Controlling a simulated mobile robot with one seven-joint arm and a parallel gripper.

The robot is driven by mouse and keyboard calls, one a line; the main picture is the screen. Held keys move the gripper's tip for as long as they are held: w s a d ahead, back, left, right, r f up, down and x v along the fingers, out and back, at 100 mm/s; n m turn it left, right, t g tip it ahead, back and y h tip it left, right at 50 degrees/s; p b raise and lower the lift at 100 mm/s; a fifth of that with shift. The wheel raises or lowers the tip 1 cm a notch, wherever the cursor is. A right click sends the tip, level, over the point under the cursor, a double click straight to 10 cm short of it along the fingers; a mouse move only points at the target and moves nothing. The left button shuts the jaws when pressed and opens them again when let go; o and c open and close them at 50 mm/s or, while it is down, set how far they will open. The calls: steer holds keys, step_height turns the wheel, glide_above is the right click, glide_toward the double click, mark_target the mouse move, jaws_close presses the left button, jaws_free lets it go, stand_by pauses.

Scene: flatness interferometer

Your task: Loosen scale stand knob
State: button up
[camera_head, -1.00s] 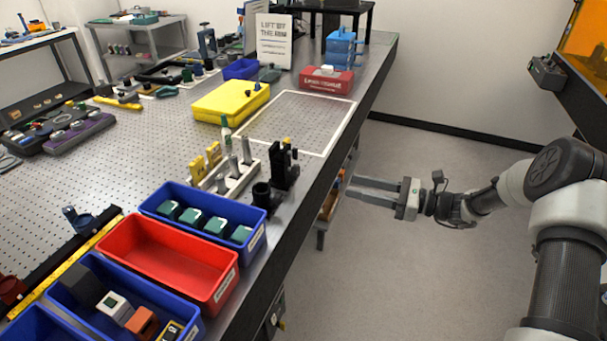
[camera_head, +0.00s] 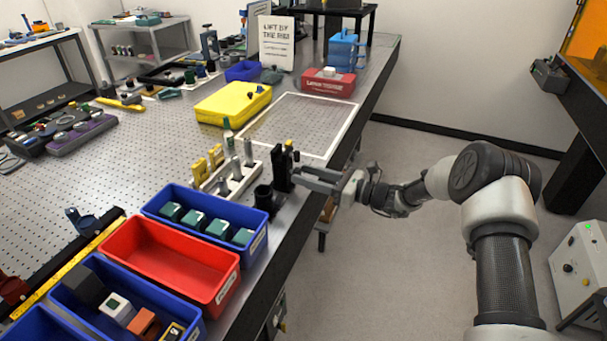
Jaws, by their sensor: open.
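A small upright black stand (camera_head: 283,168) is at the right edge of the perforated bench, beside a short black cylindrical holder (camera_head: 265,197). A small knob-like part (camera_head: 296,156) shows on the stand's right side, but it is too small to make out clearly. I cannot tell for certain that this is the scale stand. My gripper (camera_head: 299,177) is open, its two fingers pointing left at the stand from the aisle side. The fingertips are very close to the stand; whether they touch it is unclear. Nothing is seen between the fingers.
A white rack (camera_head: 229,188) with several posts stands just left of the stand. Blue (camera_head: 257,245) and red bins (camera_head: 165,262) fill the near edge. A white-outlined area (camera_head: 290,128) behind the stand is clear. The aisle floor (camera_head: 400,270) is open.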

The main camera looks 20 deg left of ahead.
steer(key=shift+a, duration=0.7)
steer(key=shift+w, duration=0.1)
steer(key=c, duration=1)
steer(key=shift+c, duration=0.2)
